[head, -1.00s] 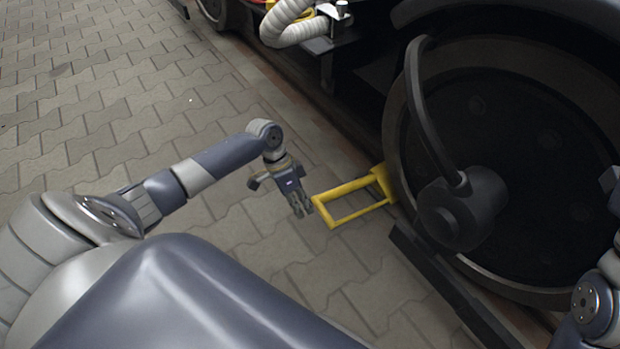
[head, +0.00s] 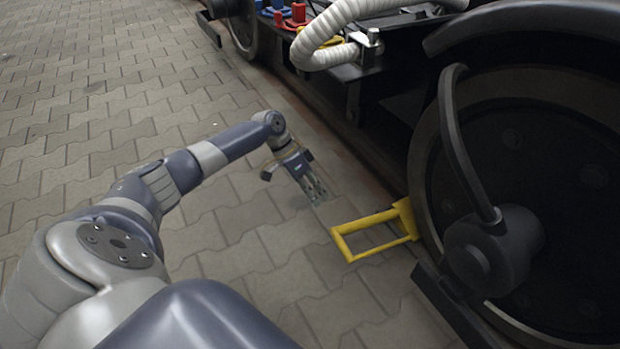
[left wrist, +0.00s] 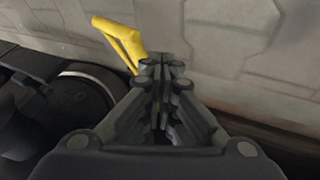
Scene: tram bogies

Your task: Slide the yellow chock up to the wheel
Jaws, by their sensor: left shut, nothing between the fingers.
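The yellow chock (head: 404,217) sits at the left foot of the large dark wheel (head: 550,190), with its yellow frame handle (head: 368,251) reaching left over the paving. It looks close against the wheel rim; I cannot tell if it touches. My left gripper (head: 318,199) is shut and empty, above the paving, a little up and left of the handle and apart from it. In the left wrist view my closed fingers (left wrist: 162,75) fill the middle, and part of the yellow handle (left wrist: 122,38) shows beyond them to the left. My right gripper is not in view.
A dark step-like bar (head: 450,305) juts out low before the wheel. A curved dark pipe (head: 455,140) and hub stand in front of the wheel. A pale corrugated hose (head: 325,40) hangs from the bogie at the top. The paving (head: 90,110) at left is clear.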

